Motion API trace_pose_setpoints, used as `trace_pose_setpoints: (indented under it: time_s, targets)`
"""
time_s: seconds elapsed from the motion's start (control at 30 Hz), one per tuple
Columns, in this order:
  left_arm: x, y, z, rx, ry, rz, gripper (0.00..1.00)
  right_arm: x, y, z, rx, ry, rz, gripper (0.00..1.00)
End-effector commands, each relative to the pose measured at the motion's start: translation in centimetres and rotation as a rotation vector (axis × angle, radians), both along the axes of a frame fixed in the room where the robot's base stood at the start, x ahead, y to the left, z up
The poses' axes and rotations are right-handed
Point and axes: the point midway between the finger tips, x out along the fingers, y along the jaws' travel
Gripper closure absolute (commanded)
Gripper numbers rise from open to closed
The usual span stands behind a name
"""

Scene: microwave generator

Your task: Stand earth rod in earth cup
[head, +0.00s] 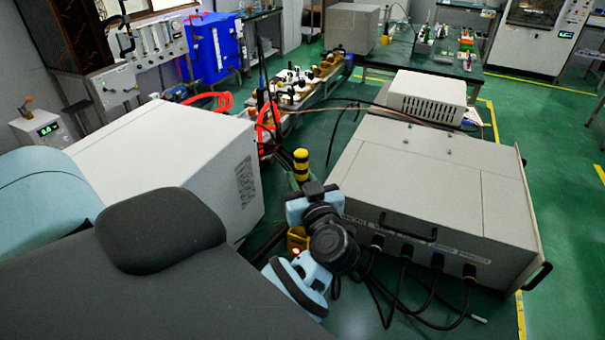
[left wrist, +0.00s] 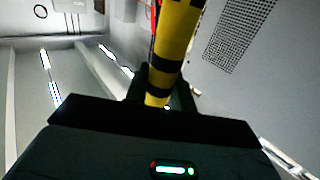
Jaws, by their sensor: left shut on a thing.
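The earth rod (head: 301,165), banded yellow and black, stands roughly upright in the head view between the white cabinet and the grey unit. My left gripper (head: 308,190) is at the rod, and its black fingers close around it. In the left wrist view the striped rod (left wrist: 176,45) runs between the fingers (left wrist: 163,92), so the gripper is shut on it. The rod's lower part is hidden behind my wrist. A small yellow object (head: 297,240) with a glowing spot shows beside my wrist; I cannot tell whether it is the earth cup. My right gripper is not in view.
A white cabinet (head: 185,160) stands close on the left. A large grey unit (head: 430,190) with handles and black cables stands close on the right. A low bench with brass parts (head: 305,85) and red hoses lies behind. Green floor (head: 560,230) is clear at right.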

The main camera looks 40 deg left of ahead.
Motion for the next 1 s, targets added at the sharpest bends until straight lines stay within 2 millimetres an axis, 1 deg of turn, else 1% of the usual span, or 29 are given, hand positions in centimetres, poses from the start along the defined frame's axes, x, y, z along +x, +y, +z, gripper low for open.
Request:
trace_pose_setpoints:
  time_s: [0.67, 1.0]
  targets:
    - [0.00, 0.01, -0.31, 0.001, -0.002, 0.000, 1.00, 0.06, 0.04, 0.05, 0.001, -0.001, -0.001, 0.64]
    - [0.00, 0.02, -0.88, 0.001, -0.002, 0.000, 1.00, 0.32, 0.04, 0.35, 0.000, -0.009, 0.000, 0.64]
